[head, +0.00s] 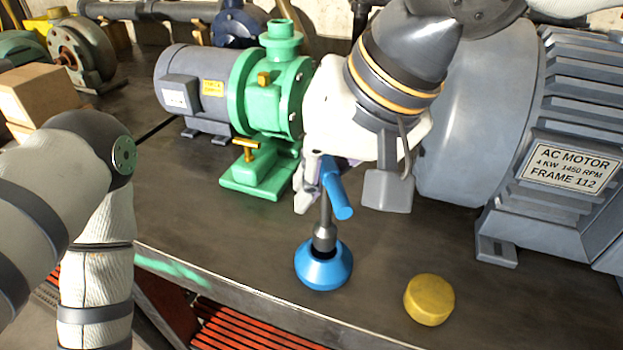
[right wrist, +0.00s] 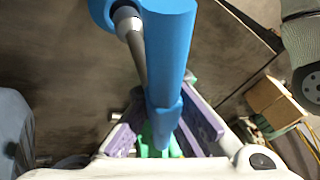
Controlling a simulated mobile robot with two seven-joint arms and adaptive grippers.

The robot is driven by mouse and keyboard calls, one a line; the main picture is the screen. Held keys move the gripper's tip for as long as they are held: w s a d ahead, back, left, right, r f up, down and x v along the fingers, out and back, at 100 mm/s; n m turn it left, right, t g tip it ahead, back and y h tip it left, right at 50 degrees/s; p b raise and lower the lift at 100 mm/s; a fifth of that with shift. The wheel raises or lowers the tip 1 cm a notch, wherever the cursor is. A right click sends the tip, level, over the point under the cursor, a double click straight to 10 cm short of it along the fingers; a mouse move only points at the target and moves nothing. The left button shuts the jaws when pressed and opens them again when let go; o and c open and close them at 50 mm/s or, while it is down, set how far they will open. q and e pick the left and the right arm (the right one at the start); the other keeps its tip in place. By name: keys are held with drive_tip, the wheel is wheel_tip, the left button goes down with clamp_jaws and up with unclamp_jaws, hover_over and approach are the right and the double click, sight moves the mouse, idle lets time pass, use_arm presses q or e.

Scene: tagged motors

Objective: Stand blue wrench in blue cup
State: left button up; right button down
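The blue wrench (head: 337,190) has a thick blue cross handle, a grey shaft and a grey socket end. It stands close to upright at the blue cup (head: 323,270) near the table's front edge. The socket end overlaps the cup's dark opening; how deep it sits I cannot tell. My right gripper (head: 318,180) is above the cup with its fingers closed around the handle. In the right wrist view, the wrench handle (right wrist: 168,55) runs between the purple finger pads, and part of the cup (right wrist: 101,13) shows at the top. My left gripper is out of view.
A yellow round block (head: 429,300) lies right of the cup. A green pump (head: 270,100) with a grey motor stands behind left, and a large AC motor (head: 480,130) at right. Cardboard boxes (head: 38,95) are at left. The table's front edge (head: 260,305) is close to the cup.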

drive_tip(key=shift+f, duration=1.95)
drive_tip(key=c, duration=1.7)
unclamp_jaws()
wheel_tip(320, 180, up, 6)
drive_tip(key=shift+r, duration=0.1)
drive_tip(key=v, duration=1.2)
